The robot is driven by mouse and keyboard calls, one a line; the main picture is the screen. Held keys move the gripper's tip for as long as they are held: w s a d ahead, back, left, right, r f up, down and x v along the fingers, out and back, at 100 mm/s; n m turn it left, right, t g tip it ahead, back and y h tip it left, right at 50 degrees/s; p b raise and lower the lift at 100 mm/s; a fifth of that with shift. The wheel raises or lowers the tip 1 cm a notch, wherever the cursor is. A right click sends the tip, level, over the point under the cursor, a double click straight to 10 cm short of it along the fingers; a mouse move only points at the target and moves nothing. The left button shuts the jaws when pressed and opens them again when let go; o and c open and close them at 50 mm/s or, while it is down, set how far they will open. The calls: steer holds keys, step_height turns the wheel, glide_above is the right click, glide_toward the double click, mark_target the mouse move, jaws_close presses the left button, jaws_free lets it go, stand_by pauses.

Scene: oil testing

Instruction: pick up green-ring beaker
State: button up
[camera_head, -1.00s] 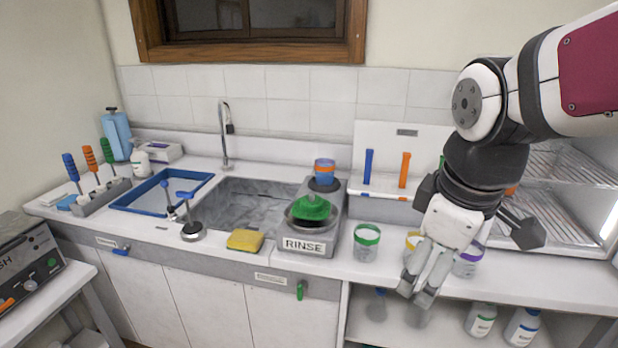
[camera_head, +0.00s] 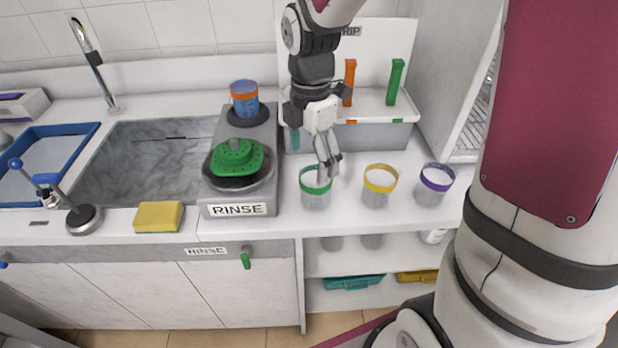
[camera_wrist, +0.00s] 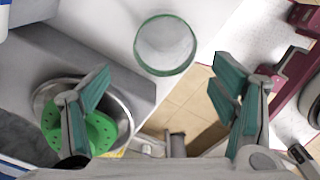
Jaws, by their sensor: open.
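The green-ring beaker (camera_head: 316,192) is clear glass with a green band at its rim and stands upright on the white counter, right of the RINSE station. My gripper (camera_head: 330,172) is directly over and behind its rim in the head view, partly covering it. In the wrist view my gripper (camera_wrist: 160,95) is open and empty. The green-ring beaker (camera_wrist: 166,46) shows there beyond the fingertips, between the two fingers and toward the top. I cannot tell whether a finger touches the rim.
A yellow-ring beaker (camera_head: 379,186) and a purple-ring beaker (camera_head: 434,184) stand to the right. The RINSE station (camera_head: 238,209) with a green piece (camera_head: 236,158) is close on the left. A drip rack (camera_head: 375,135) stands behind. The counter's front edge is near.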

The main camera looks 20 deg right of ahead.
mark_target(314, 190)
step_height(314, 190, down, 5)
steer(key=shift+r, duration=0.15)
steer(key=shift+s+d+f, duration=0.15)
steer(key=shift+f, duration=1.2)
steer(key=shift+s+d+f, duration=0.1)
steer(key=shift+d+f, duration=0.05)
steer(key=shift+f, duration=1.2)
steer(key=c, duration=1.2)
